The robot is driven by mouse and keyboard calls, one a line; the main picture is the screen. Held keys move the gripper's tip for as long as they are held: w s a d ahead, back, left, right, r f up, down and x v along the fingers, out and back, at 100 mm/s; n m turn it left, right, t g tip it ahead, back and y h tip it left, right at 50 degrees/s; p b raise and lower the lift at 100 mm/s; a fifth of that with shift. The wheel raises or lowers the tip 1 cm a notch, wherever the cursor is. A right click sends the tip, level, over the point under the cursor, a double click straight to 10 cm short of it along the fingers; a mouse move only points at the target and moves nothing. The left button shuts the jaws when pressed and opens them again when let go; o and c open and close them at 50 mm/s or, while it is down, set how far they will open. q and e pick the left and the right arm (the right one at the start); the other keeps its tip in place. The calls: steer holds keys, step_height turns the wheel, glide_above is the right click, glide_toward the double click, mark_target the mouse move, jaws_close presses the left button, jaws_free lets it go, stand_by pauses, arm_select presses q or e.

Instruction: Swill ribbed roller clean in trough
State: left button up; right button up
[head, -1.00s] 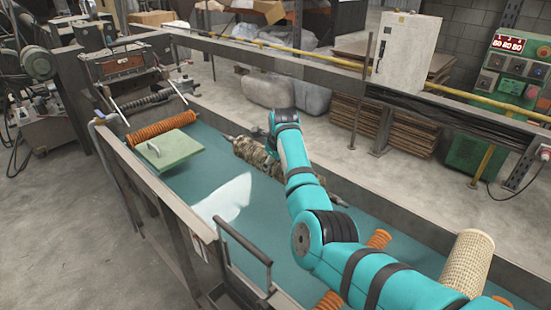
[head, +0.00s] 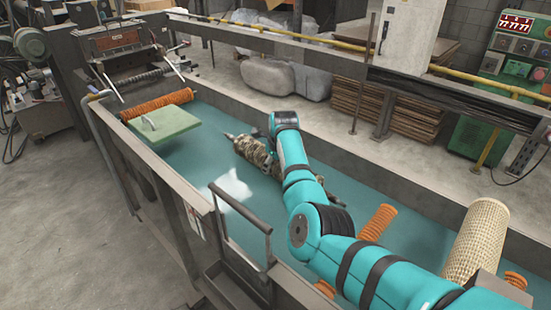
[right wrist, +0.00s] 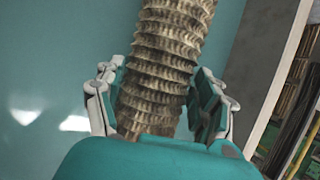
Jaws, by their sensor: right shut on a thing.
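The ribbed roller (head: 250,149), mottled brown and grey, lies slantwise at the surface of the teal liquid in the long trough (head: 440,208). Its far end points up and left; my arm hides part of it. In the right wrist view the roller (right wrist: 165,55) has many close ridges and looks dirty. My right gripper (right wrist: 157,98) is shut on it, one finger on each side. In the head view my forearm and wrist hide most of this gripper. My left gripper is not in view.
A green board (head: 164,130) with a handle and an orange roller (head: 158,104) are at the trough's left end. A cream mesh tube (head: 477,240) stands at right, beside another orange roller (head: 377,222). A metal rail (head: 240,210) rises at the near edge.

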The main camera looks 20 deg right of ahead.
step_height(320, 180, down, 10)
steer(key=b, duration=0.7)
steer(key=shift+r, duration=0.15)
